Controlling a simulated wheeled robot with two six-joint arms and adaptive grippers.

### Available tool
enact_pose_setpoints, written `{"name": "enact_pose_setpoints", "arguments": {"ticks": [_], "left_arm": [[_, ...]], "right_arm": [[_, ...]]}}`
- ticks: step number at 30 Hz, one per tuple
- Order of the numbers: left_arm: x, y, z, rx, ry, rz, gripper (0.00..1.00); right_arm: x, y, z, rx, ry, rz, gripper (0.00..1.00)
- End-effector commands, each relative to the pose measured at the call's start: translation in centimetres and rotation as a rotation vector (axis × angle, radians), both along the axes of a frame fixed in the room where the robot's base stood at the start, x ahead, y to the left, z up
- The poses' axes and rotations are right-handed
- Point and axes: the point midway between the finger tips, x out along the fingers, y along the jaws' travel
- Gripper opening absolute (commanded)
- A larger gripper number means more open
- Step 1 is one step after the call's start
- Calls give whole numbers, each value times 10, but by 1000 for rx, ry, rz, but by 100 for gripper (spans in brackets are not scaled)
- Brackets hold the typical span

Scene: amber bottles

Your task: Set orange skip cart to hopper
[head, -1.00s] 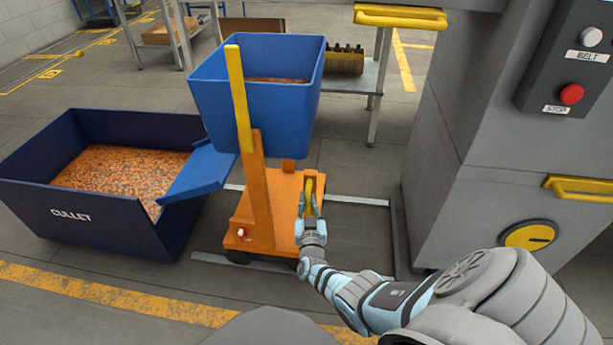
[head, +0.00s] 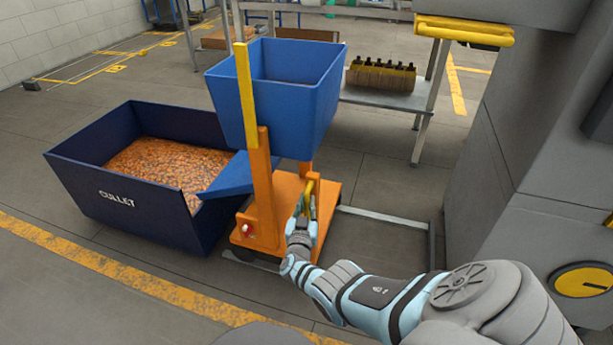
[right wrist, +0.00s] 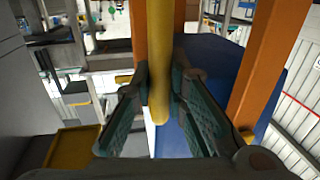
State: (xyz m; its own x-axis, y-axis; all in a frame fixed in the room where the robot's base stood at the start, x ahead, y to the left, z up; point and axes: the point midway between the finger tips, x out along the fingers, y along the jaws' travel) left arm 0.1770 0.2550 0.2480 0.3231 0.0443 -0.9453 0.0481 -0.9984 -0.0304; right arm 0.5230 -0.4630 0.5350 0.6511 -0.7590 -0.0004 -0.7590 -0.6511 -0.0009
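The orange skip cart (head: 315,193) stands on the floor in the middle of the head view. Its orange post (head: 262,185) carries a blue skip (head: 270,115) with a yellow upright bar (head: 245,95). A blue chute (head: 230,177) slopes from the skip's left side to the bin's edge. My right gripper (head: 301,212) is at the cart's yellow handle (head: 308,196). In the right wrist view its two fingers (right wrist: 160,85) close in on both sides of the yellow handle (right wrist: 157,97). My left gripper is out of view. Nothing is labelled as a hopper.
A dark blue bin marked CULLET (head: 120,190), holding amber pieces, stands left of the cart. A grey floor rail (head: 390,217) lies right of it. A grey machine (head: 520,190) stands at the right. A bench with dark bottles (head: 380,78) stands behind.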

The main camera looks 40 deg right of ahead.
Motion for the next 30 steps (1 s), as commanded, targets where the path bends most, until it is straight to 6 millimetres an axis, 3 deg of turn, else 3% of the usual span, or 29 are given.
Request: {"name": "enact_pose_setpoints", "arguments": {"ticks": [1,5,17,30], "left_arm": [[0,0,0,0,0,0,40],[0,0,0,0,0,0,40],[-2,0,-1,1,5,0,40],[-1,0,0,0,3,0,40]], "right_arm": [[2,3,0,3,-1,6,17],[3,2,1,2,-2,6,35],[-3,4,0,-1,-3,1,35],[-45,56,0,2,-1,4,35]]}}
